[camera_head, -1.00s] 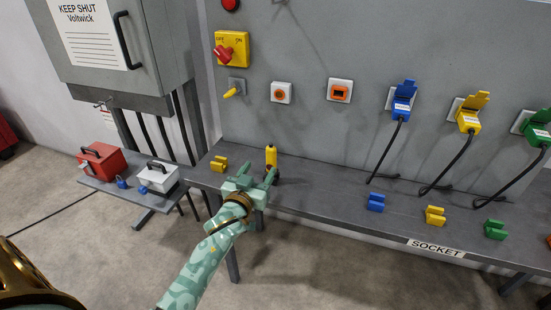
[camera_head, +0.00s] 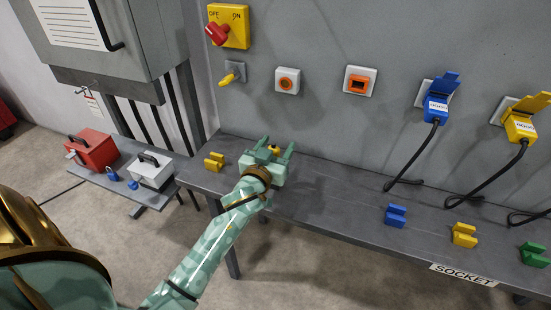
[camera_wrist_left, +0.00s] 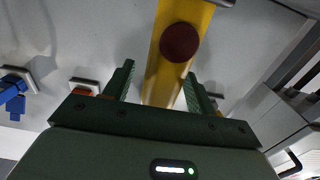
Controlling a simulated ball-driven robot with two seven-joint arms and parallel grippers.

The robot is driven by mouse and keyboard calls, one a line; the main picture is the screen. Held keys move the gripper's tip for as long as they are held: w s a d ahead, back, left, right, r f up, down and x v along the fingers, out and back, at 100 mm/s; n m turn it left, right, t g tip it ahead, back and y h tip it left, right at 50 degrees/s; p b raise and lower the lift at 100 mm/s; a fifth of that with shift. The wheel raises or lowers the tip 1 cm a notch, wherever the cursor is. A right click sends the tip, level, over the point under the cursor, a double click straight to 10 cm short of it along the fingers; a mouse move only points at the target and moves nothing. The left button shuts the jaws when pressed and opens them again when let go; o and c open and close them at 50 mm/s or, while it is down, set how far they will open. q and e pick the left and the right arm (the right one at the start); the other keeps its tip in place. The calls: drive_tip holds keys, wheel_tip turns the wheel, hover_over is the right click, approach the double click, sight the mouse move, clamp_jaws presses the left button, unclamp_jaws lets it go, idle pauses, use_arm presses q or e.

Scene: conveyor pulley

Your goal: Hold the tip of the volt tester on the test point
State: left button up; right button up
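The yellow volt tester (camera_head: 274,149) stands on the bench's left part, mostly hidden by my left gripper (camera_head: 274,152) in the head view. In the left wrist view, its yellow body (camera_wrist_left: 166,82) with a dark red round button lies between the fingers of my left gripper (camera_wrist_left: 158,84). The fingers are apart, with a gap visible at the picture's left side of the body. The tester's tip cannot be made out clearly. My right gripper is out of view.
A yellow OFF/ON switch (camera_head: 228,27) and yellow lever (camera_head: 232,75) are on the wall. Yellow (camera_head: 214,162) and blue (camera_head: 396,215) blocks lie on the bench (camera_head: 325,200). Blue (camera_head: 436,105) and yellow (camera_head: 520,122) plugs have trailing cables. A red box (camera_head: 91,150) stands left.

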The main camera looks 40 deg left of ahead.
use_arm(q)
drive_tip(key=shift+s+d+r, duration=0.1)
drive_tip(key=shift+s+r, duration=0.05)
drive_tip(key=shift+s, duration=0.05)
drive_tip(key=c, duration=0.4)
drive_tip(key=shift+w, duration=0.1)
drive_tip(key=c, duration=0.5)
drive_tip(key=shift+c, duration=0.9)
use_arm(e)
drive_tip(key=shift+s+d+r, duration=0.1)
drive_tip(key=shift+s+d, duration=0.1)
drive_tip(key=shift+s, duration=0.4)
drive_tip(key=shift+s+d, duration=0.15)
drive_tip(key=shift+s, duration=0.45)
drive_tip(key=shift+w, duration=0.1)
